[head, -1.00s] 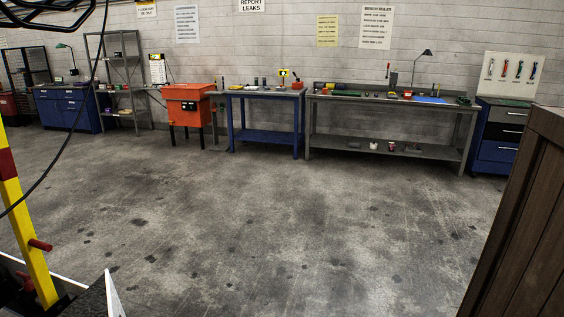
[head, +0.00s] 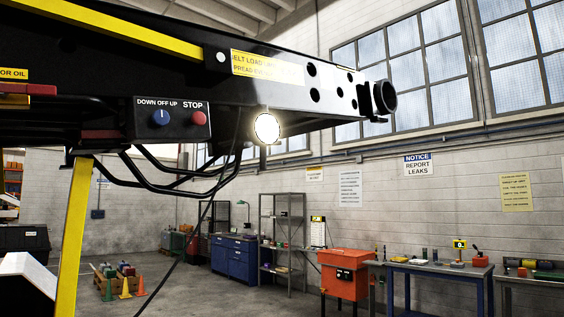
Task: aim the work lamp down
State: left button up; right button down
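The work lamp (head: 267,128) is a round, brightly lit white lamp under the black boom of the belt loader (head: 330,100), near the middle of the head view. Its lit face points towards me. A short dark stem or bracket shows just below it. A cable hangs down beside it on the left. Neither of my grippers is in the head view.
A control box with a blue knob (head: 161,118) and a red stop button (head: 198,118) sits left of the lamp. A yellow post (head: 74,235) stands at the left. Blue cabinets (head: 233,258), an orange bin (head: 345,273) and workbenches line the far wall.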

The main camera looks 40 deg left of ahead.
aim_at(263, 129)
jog(key=i+l+u, duration=0.1)
jog(key=i+u, duration=0.25)
jog(key=i, duration=0.15)
jog(key=i+l+u, duration=0.3)
jog(key=i, duration=0.15)
jog(key=i+l+u, duration=0.35)
jog(key=i+j, duration=0.05)
jog(key=i, duration=0.1)
